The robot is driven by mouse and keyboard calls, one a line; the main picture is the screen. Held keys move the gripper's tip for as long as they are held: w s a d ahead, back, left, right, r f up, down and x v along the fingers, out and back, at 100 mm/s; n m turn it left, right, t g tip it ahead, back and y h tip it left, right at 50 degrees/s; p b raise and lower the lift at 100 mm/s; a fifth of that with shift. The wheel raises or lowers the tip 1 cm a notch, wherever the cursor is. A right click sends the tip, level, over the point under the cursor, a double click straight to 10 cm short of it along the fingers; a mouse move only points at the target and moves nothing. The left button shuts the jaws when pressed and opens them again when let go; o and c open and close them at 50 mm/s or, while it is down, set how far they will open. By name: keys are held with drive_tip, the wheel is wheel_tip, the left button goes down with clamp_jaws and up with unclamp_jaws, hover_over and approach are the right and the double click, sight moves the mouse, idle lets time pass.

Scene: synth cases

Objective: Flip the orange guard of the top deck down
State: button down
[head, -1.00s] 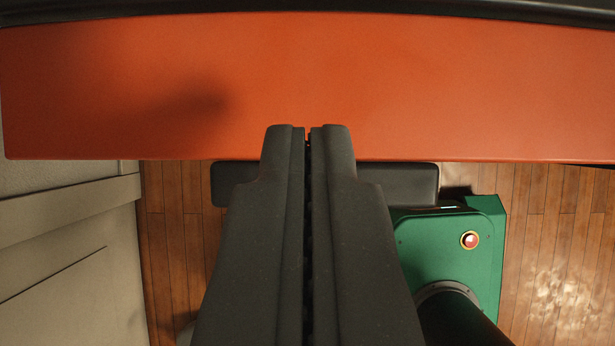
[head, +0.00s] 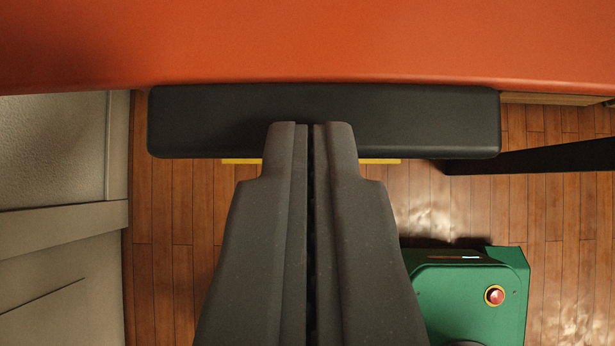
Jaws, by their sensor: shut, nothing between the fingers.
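The orange guard (head: 300,40) is a wide flat panel across the top of the head view. Its upper edge is out of the frame. My gripper (head: 309,124) is shut and empty. Its fingertips show below the guard's lower edge, over a dark padded bar (head: 420,120). I cannot tell whether the fingers touch the bar. The top deck itself cannot be made out behind the guard.
A green housing (head: 460,300) with a red button (head: 494,295) is at the lower right. A grey-beige panelled surface (head: 60,220) is at the left. A thin yellow strip (head: 240,161) shows under the bar. Wooden floor (head: 160,270) lies below.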

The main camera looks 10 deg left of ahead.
drive_tip(key=shift+s+d+f+b, duration=0.15)
drive_tip(key=shift+s+f+b, duration=0.2)
drive_tip(key=shift+f, duration=0.3)
drive_tip(key=shift+d+f, duration=0.1)
drive_tip(key=shift+f, duration=0.05)
drive_tip(key=s+f+p+v, duration=0.1)
drive_tip(key=s+p+v, duration=0.1)
drive_tip(key=v, duration=1)
drive_tip(key=shift+a+f, duration=0.25)
drive_tip(key=shift+f, duration=0.2)
